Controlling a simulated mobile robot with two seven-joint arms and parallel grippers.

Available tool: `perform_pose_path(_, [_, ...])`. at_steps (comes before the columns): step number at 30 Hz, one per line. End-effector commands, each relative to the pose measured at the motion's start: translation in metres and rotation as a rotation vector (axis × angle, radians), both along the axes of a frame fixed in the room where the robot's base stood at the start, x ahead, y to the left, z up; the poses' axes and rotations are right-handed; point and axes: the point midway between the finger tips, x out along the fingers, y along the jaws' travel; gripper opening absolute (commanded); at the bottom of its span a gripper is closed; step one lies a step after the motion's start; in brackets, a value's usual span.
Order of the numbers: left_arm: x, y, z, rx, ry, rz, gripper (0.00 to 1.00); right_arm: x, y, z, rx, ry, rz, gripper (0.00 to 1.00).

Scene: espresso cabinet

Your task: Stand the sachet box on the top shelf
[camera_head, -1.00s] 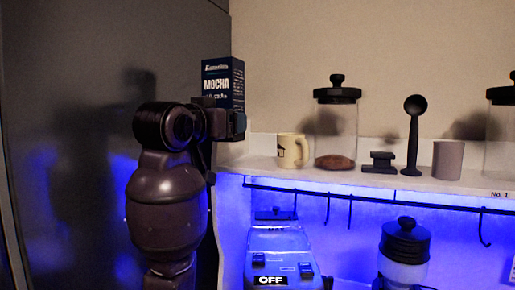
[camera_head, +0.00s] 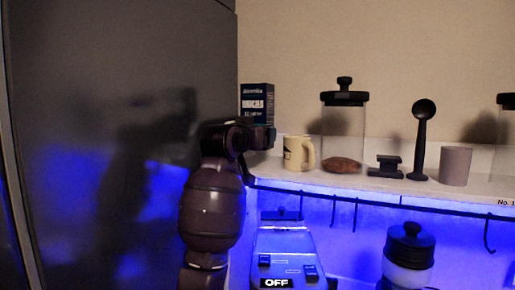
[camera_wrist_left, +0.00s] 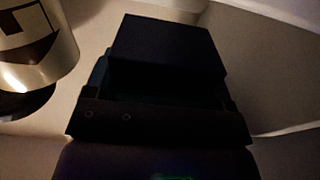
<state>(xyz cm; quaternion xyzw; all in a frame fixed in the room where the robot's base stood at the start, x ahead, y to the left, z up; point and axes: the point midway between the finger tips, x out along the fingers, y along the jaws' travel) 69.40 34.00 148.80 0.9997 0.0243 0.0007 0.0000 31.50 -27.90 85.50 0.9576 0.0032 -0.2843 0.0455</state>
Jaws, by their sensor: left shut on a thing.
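The sachet box (camera_head: 257,98) is a dark blue box with pale lettering, upright at the left end of the top shelf (camera_head: 345,184). My left gripper (camera_head: 262,138) is shut on the box's lower part and hides its base, so I cannot tell whether it touches the shelf. In the left wrist view the box (camera_wrist_left: 168,48) is a dark block between the fingers of the left gripper (camera_wrist_left: 165,88). My right gripper is not in view.
A cream mug (camera_head: 297,153) stands just right of the box and shows close by in the left wrist view (camera_wrist_left: 38,45). Further right are a glass jar (camera_head: 343,125), a black tamper (camera_head: 385,167), a scoop (camera_head: 420,140) and a grey cup (camera_head: 455,166). A dark cabinet wall (camera_head: 120,60) borders the left.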

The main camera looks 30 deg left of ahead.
Motion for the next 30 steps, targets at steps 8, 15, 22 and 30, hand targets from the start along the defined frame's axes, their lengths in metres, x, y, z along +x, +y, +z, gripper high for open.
perform_pose_path(8, [0.000, 0.000, -0.023, -0.001, 0.003, 0.000, 0.50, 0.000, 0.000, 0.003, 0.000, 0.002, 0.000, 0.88])
perform_pose_path(15, [0.008, 0.001, -0.040, -0.001, -0.001, 0.001, 0.50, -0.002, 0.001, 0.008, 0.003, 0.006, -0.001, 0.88])
perform_pose_path(22, [0.007, 0.001, -0.041, 0.000, -0.001, 0.001, 0.50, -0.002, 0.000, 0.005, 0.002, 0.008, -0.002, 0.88])
perform_pose_path(30, [0.008, 0.001, -0.044, 0.000, 0.000, 0.001, 1.00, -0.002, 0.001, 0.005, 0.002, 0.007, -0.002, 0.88])
